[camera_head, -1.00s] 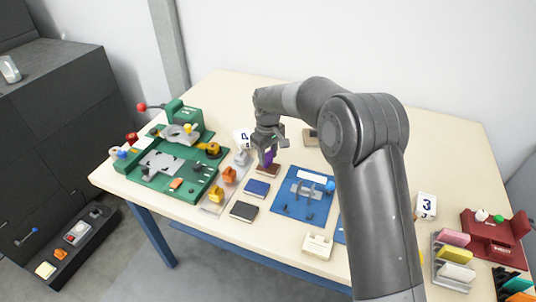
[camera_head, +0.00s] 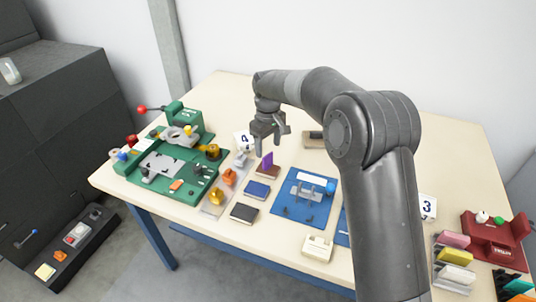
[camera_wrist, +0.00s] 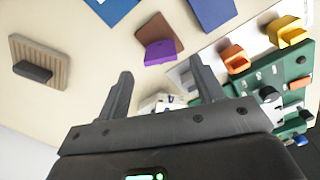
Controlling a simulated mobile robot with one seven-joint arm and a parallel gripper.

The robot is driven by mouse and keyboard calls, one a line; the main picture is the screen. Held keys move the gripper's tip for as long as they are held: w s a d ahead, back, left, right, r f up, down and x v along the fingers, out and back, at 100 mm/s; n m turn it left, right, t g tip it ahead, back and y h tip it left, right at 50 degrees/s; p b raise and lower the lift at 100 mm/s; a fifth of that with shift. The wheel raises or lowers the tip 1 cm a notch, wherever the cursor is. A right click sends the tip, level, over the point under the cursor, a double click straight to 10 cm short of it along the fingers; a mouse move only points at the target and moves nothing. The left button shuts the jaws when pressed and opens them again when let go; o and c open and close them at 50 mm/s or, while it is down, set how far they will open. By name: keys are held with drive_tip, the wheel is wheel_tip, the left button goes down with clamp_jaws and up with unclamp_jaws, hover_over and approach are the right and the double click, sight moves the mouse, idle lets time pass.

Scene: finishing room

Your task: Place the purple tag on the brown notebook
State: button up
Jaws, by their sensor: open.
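The purple tag (camera_head: 267,161) stands upright on the brown notebook (camera_head: 268,173), near the middle of the table. In the wrist view the purple tag (camera_wrist: 160,53) rests over one edge of the brown notebook (camera_wrist: 152,30). My gripper (camera_head: 270,150) is open and empty, above and apart from the tag. In the wrist view its two fingers (camera_wrist: 165,84) are spread, with the tag beyond their tips. Nothing is between them.
A blue notebook (camera_head: 256,189) and a black notebook (camera_head: 244,213) lie in front. A green fixture board (camera_head: 165,190) stands at left, a blue board (camera_head: 290,211) at right. A number 4 block (camera_head: 243,141) stands close behind; a brush-like block (camera_head: 313,139) lies at the back.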

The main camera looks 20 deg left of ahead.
sight(269, 155)
wheel_tip(269, 155, up, 7)
drive_tip(key=shift+f, duration=0.1)
drive_tip(key=s+d+r+m+t, duration=0.1)
drive_tip(key=s+d+r+m, duration=0.2)
drive_tip(key=d, duration=0.5)
drive_tip(key=s+d+r+m+t, duration=0.1)
drive_tip(key=s+d+r, duration=0.2)
drive_tip(key=d+r, duration=0.45)
drive_tip(key=s+d+r+m+t, duration=0.1)
drive_tip(key=s+d+r+m, duration=0.2)
drive_tip(key=d, duration=0.7)
drive_tip(key=s+d+f+m+t, duration=0.1)
drive_tip(key=s+d+f+m, duration=0.1)
drive_tip(key=s+d, duration=0.6)
drive_tip(key=s+d+f+m+t, duration=0.1)
drive_tip(key=s+d+f+m, duration=0.2)
drive_tip(key=s+d, duration=0.5)
drive_tip(key=s+m, duration=0.1)
drive_tip(key=s, duration=0.3)
drive_tip(key=shift+s+m+t, duration=0.25)
drive_tip(key=shift+m+t, duration=0.05)
